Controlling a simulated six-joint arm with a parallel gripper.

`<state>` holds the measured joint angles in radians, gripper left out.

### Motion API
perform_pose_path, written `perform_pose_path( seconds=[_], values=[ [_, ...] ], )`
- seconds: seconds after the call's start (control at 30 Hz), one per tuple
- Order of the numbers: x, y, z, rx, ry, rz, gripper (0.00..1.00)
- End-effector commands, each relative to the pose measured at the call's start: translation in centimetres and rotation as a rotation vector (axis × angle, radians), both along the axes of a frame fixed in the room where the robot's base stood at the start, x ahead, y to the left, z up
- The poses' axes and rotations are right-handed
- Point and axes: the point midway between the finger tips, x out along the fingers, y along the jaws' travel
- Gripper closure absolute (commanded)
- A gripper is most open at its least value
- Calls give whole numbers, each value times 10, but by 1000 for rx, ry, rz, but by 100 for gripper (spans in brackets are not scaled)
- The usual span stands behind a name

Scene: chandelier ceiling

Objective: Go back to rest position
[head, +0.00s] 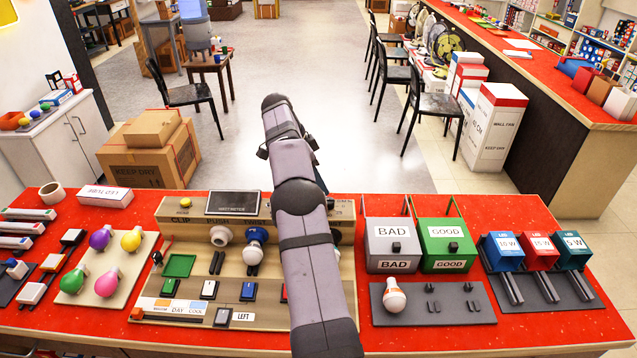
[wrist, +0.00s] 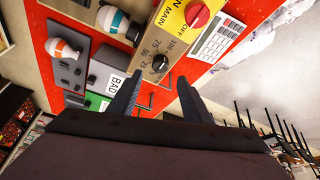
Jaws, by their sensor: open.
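My arm reaches up the middle of the head view, over the red table (head: 120,335) and the test board, and my gripper is mostly hidden behind it there. In the wrist view my gripper (wrist: 157,92) shows two dark fingers spread apart with nothing between them. Beyond the fingers lie the test board (wrist: 165,70), with a dark knob and a red knob, and part of the red table. The gripper appears above the table, apart from the things on it.
The test board (head: 180,225) carries a white bulb (head: 253,245). At right stand the grey BAD box (head: 393,232), green GOOD box (head: 447,232) and an orange-white bulb (head: 394,296) on a dark tray. Coloured bulbs (head: 103,237) lie at left. Open floor (head: 290,60) lies beyond.

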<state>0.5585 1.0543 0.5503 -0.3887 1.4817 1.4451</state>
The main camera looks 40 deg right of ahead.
Motion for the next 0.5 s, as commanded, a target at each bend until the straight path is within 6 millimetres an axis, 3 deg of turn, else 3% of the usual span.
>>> perform_pose_path(
  seconds=[0.3,0.5],
  values=[
    [1,2,0,2,1,9,55],
    [9,27,4,37,22,135,55]
  ],
)
